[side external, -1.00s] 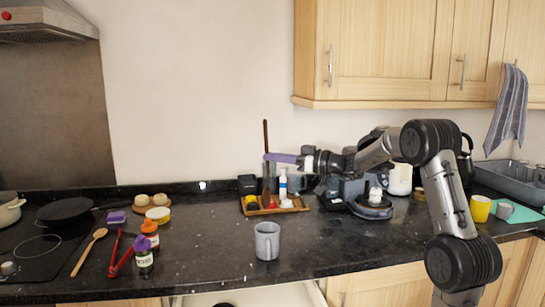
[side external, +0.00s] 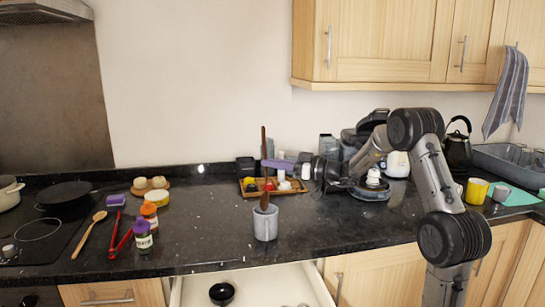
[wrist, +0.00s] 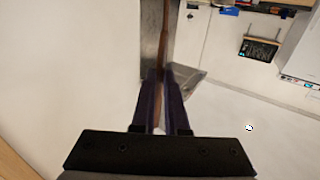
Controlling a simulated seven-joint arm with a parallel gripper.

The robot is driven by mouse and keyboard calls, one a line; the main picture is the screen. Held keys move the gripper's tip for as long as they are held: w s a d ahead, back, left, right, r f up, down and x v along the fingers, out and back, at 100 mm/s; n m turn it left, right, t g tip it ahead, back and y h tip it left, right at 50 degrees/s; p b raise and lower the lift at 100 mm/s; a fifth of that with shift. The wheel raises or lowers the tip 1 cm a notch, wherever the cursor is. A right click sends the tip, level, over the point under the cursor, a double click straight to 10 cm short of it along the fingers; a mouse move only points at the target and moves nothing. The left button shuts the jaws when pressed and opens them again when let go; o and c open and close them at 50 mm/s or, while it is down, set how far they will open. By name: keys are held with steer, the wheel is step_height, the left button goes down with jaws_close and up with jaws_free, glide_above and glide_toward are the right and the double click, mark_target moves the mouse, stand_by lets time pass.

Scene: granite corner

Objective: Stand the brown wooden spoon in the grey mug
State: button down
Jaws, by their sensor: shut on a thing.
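The brown wooden spoon (side external: 264,145) is upright, handle end up. My gripper (side external: 268,163) is shut on its handle with purple fingers. The wrist view shows the spoon (wrist: 163,40) running between the fingers of my gripper (wrist: 166,75). The grey mug (side external: 266,228) stands upright on the dark counter directly below. The spoon's wider lower end is at the mug's opening and appears to be partly inside. Its tip is hidden, so I cannot tell whether it touches the bottom.
A wooden tray (side external: 289,187) with small items stands behind the mug. A lighter wooden spoon (side external: 88,235), red tongs (side external: 118,240) and jars (side external: 143,236) lie or stand to the left. An open drawer (side external: 285,285) is below the counter edge. Counter beside the mug is clear.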

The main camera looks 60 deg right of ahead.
steer(key=shift+f, duration=2.15)
steer(key=c, duration=0.9)
jaws_free()
steer(key=shift+o, duration=0.2)
steer(key=shift+f, duration=0.1)
steer(key=v, duration=1.2)
steer(key=shift+a, duration=0.1)
